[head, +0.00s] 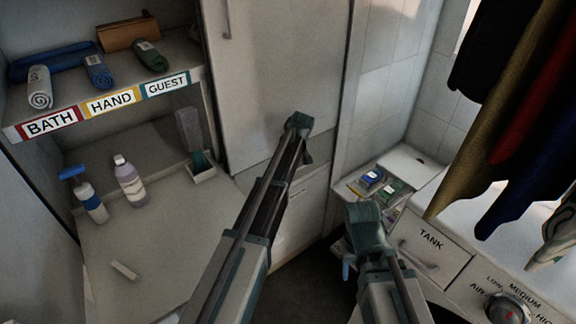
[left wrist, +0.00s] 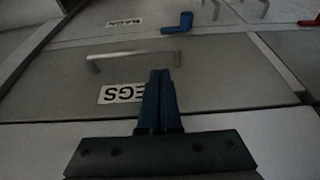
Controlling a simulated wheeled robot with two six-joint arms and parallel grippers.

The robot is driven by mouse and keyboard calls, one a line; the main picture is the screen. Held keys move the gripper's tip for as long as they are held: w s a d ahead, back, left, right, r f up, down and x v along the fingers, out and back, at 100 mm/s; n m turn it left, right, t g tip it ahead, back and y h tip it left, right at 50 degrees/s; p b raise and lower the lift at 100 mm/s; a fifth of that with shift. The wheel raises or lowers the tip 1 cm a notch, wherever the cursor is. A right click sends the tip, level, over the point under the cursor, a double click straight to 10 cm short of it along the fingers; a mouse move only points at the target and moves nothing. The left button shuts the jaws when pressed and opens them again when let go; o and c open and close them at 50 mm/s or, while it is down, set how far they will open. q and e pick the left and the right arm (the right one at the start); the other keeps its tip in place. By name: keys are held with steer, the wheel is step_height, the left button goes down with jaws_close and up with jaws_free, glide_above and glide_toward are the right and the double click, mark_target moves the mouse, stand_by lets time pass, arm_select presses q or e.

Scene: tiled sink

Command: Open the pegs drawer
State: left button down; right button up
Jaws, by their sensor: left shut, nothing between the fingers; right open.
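The pegs drawer (left wrist: 215,75) shows in the left wrist view as a grey front. Its upside-down label (left wrist: 119,94) reads "EGS", with the first letter hidden behind my fingers. A pale bar handle (left wrist: 120,56) lies just beyond the fingertips. My left gripper (left wrist: 160,75) is shut and empty, in front of the drawer front and short of the handle; I cannot tell whether it touches. In the head view my left gripper (head: 299,125) is in front of the tall cabinet door. My right gripper (head: 364,212) is open, near the tank drawer (head: 430,246). I cannot pick out the pegs drawer in the head view.
Small blue and green items (head: 372,178) lie beside the white counter, beyond my right gripper. Clothes (head: 510,110) hang at the right above a dial (head: 508,308). Bottles (head: 130,182) and a brush (head: 190,135) stand at the left. A blue piece (left wrist: 178,22) lies beyond the handle.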

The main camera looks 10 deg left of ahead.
arm_select(q)
steer(key=b+x, duration=0.3)
steer(key=x, duration=0.1)
steer(key=shift+w+a+f, duration=0.1)
steer(key=shift+f, duration=0.25)
arm_select(e)
step_height(320, 180, down, 4)
steer(key=shift+f, duration=0.2)
